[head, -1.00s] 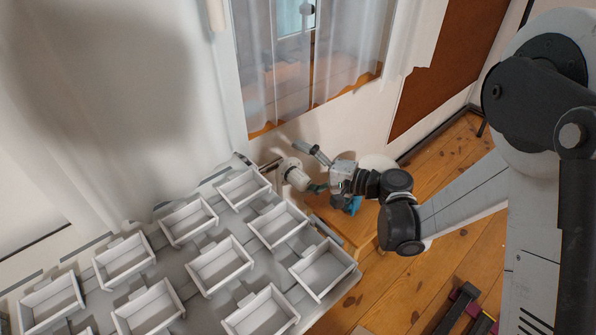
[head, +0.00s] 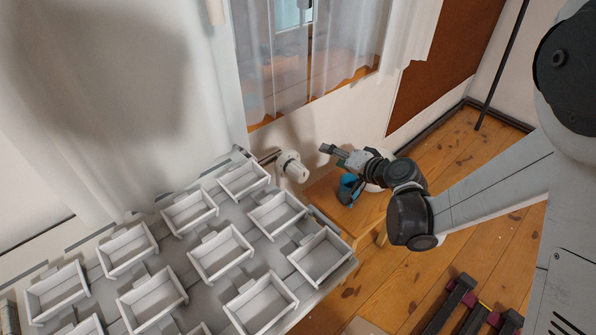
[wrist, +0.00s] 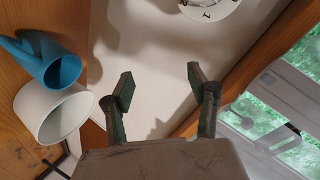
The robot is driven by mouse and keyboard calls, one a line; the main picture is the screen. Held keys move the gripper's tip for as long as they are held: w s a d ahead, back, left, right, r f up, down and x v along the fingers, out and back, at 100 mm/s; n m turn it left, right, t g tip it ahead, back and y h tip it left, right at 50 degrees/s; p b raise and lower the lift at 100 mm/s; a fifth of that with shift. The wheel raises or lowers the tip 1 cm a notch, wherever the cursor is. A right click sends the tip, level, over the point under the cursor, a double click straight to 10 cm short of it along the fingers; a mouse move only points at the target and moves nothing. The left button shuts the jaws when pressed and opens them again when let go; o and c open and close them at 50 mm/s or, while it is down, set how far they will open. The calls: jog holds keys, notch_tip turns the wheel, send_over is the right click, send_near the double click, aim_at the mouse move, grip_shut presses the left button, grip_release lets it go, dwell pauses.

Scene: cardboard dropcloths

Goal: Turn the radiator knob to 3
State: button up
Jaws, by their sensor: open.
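The white radiator knob (head: 291,167) sticks out low on the wall, beside the grey panel with white trays. In the wrist view, part of the knob (wrist: 209,7) shows at the top edge, with dark marks on its face; the rest is cut off, and I cannot tell which number it is set to. My gripper (head: 331,150) is to the right of the knob, apart from it. In the wrist view my gripper (wrist: 160,78) has its two fingers spread with nothing between them, and the knob lies beyond the fingertips.
A blue vessel (head: 347,188) stands on a wooden stool (head: 352,220) below my gripper; a white cup-like vessel (wrist: 47,112) is beside it in the wrist view. White trays (head: 223,257) fill the lower left. A curtained window (head: 300,60) is above the knob. Wall space around the gripper is clear.

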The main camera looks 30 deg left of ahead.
aim_at(304, 176)
jog(key=w+d+r+n+t+h, duration=0.3)
jog(key=w+d+n+t+h, duration=0.3)
jog(key=w+d, duration=0.35)
notch_tip(304, 176, up, 10)
jog(key=s+d+n+t+y, duration=0.2)
jog(key=n+t+y, duration=0.25)
jog(key=n, duration=0.75)
jog(key=s+a+n+g+y, duration=0.6)
jog(key=s+n, duration=0.5)
jog(key=n, duration=0.7)
jog(key=s+f+n+g+h, duration=0.4)
jog(key=s+f+n+g, duration=0.3)
jog(key=s+f+n, duration=0.3)
jog(key=shift+t+y, duration=0.25)
jog(key=x, duration=0.4)
jog(key=w+x, duration=0.1)
jog(key=x, duration=0.8)
jog(key=shift+w+d+f, duration=0.15)
jog(key=shift+w, duration=0.15)
